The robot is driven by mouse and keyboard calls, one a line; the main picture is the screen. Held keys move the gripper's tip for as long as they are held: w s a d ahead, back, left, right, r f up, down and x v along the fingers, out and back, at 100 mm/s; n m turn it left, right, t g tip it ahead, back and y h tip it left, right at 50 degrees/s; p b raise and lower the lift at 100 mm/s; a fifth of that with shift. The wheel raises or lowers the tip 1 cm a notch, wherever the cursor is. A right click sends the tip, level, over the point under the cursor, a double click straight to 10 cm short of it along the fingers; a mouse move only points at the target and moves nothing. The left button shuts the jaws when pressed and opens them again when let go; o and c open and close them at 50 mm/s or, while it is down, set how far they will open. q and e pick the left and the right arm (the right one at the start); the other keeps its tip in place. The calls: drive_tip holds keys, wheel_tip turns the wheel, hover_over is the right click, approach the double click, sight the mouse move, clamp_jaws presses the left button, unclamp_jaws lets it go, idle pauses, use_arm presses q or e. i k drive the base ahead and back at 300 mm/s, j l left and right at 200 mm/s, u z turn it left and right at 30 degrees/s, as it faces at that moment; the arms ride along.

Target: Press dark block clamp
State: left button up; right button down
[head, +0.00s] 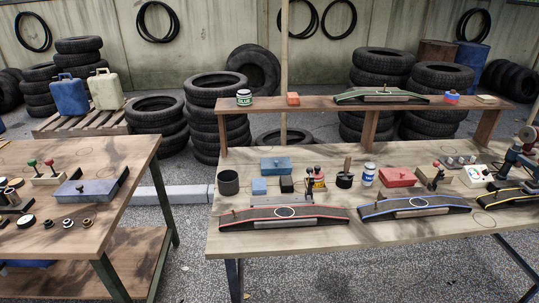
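A small dark block (286,184) sits on the right workbench, just right of a small blue block (259,186). Right of the dark block stands a small upright device (316,181) with a dark lever and red and yellow parts; it may be a clamp, but it is too small to tell. Another small lever device with a red knob (436,176) stands farther right, beside a red box (397,177). I cannot tell which of these the task's clamp is. Neither of my grippers shows in the head view.
The right workbench (240,238) carries curved ramps with red (330,222) and blue (390,214) edges along its front. A raised shelf (330,107) spans its back. The left workbench (110,230) holds levers and knobs. A gap separates the benches.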

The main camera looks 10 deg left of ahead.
sight(309, 170)
drive_tip(key=i+l+u, duration=0.15)
drive_tip(key=l+u, duration=0.15)
drive_tip(key=l, duration=0.2)
drive_tip(key=i+l+u, duration=0.15)
drive_tip(key=l+u, duration=0.15)
drive_tip(key=l, duration=0.25)
drive_tip(key=l+u, duration=0.3)
drive_tip(key=l, duration=0.25)
drive_tip(key=i, duration=0.05)
